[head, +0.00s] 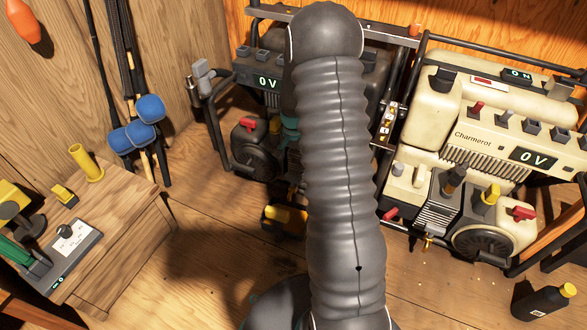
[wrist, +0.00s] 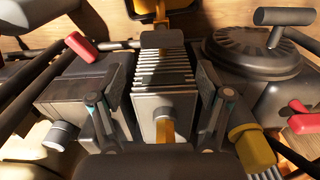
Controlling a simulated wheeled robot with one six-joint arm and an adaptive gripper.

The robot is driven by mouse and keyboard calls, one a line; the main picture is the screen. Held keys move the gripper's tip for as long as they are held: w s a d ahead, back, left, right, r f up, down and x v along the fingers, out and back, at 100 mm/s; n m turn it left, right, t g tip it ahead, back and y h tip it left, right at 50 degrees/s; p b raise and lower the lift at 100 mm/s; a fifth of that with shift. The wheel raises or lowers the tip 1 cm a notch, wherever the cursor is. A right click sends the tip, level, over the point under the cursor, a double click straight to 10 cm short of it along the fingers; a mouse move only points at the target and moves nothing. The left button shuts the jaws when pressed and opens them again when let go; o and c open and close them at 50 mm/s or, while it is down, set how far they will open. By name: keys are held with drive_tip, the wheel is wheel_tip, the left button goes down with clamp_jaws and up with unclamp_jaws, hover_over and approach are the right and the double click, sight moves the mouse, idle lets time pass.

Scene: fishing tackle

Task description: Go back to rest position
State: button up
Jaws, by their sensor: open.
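My gripper (wrist: 160,90) shows in the wrist view with its two fingers spread apart. A grey finned block (wrist: 165,102) of an engine lies in the view between the fingers. I cannot tell whether the fingers touch it. Nothing is seen held. In the head view my own ribbed arm runs down the middle and hides the gripper. The arm covers part of a dark generator (head: 262,62) whose display reads 0 V.
A cream generator (head: 432,90) stands at right, beside a dark bottle (head: 543,302). A wooden table (head: 120,255) with small items is at left. Blue-headed poles (head: 150,108) lean on the wall. Red levers (wrist: 80,46) and a round cover (wrist: 252,58) surround the gripper.

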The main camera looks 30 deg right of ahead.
drive_tip(key=shift+r, duration=0.8)
drive_tip(key=s+a+n+g, duration=0.1)
drive_tip(key=s+a+n, duration=0.15)
drive_tip(key=s, duration=0.25)
drive_tip(key=s+a+r+n+t+p, duration=0.2)
drive_tip(key=s+a+r, duration=0.2)
drive_tip(key=s+r, duration=0.3)
drive_tip(key=s+a+r+n+t+p, duration=0.1)
drive_tip(key=s+a+r, duration=0.4)
drive_tip(key=r, duration=1.1)
drive_tip(key=s+a+r+n+t+p, duration=0.2)
drive_tip(key=s+a+r+n, duration=0.3)
drive_tip(key=s+r, duration=0.6)
drive_tip(key=shift+r+t+p, duration=0.3)
drive_tip(key=shift+r+t, duration=0.3)
drive_tip(key=shift+t, duration=0.2)
